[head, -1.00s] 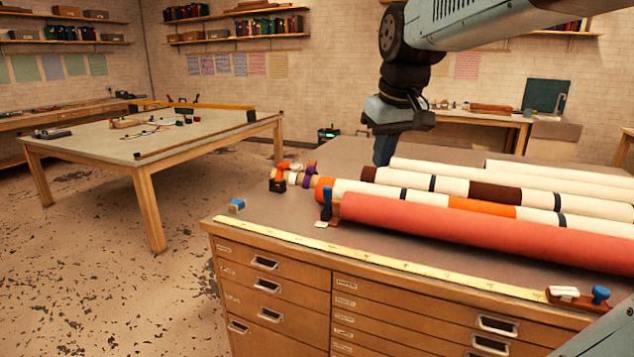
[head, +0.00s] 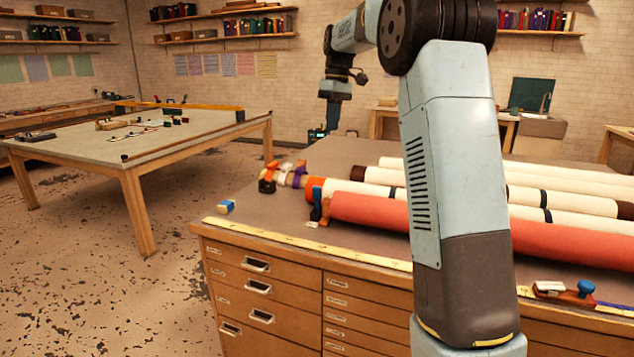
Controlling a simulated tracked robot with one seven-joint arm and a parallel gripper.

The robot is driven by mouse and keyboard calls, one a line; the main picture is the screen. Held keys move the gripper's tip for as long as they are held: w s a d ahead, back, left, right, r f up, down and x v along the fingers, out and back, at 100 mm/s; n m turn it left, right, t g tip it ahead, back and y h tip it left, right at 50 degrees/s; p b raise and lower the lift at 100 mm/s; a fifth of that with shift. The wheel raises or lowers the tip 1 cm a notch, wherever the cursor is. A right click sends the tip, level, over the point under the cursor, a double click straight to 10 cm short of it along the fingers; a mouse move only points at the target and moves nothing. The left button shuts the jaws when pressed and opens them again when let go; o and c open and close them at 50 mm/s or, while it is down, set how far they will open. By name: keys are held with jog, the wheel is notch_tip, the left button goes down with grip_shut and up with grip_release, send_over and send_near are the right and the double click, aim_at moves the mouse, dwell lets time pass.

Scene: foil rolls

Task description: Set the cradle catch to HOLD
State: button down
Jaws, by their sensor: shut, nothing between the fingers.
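A red foil roll (head: 375,212) lies along the front of the cabinet top. At its left end stands an upright blue lever (head: 316,204), beside a small brown end block (head: 325,211); a small white tag (head: 313,224) lies in front. The lever may be the cradle catch; I cannot read any HOLD mark. A brown block with a blue knob (head: 586,288) and a white piece sits at the front right edge. My gripper (head: 333,122) is shut and empty, pointing down beyond the cabinet's far left side in the picture, well apart from the lever.
Several cream rolls with coloured bands (head: 530,180) lie behind the red one. Small coloured rolls (head: 284,174) cluster at the left, near a blue-and-white block (head: 226,206). A yellow rule (head: 300,242) runs along the front edge. My arm hides part of the rolls.

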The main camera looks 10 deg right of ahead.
jog(key=w+d+f+n+g+y, duration=0.1)
jog(key=w+d+f+n+g, duration=0.15)
jog(key=w+f, duration=0.95)
send_near(318, 198)
jog(key=shift+n, duration=0.35)
jog(key=w+f, duration=0.1)
jog(key=w+d+f, duration=0.1)
jog(key=w, duration=0.1)
jog(key=w+d+f, duration=0.1)
jog(key=f, duration=0.1)
jog(key=shift+w+d+f, duration=0.1)
jog(key=shift+w+d, duration=0.05)
jog(key=shift+w, duration=0.1)
jog(key=s+a, duration=0.1)
jog(key=s+a+f, duration=0.1)
jog(key=s, duration=0.1)
jog(key=shift+s+a, duration=0.15)
jog(key=shift+a, duration=0.05)
jog(key=shift+d+r, duration=0.1)
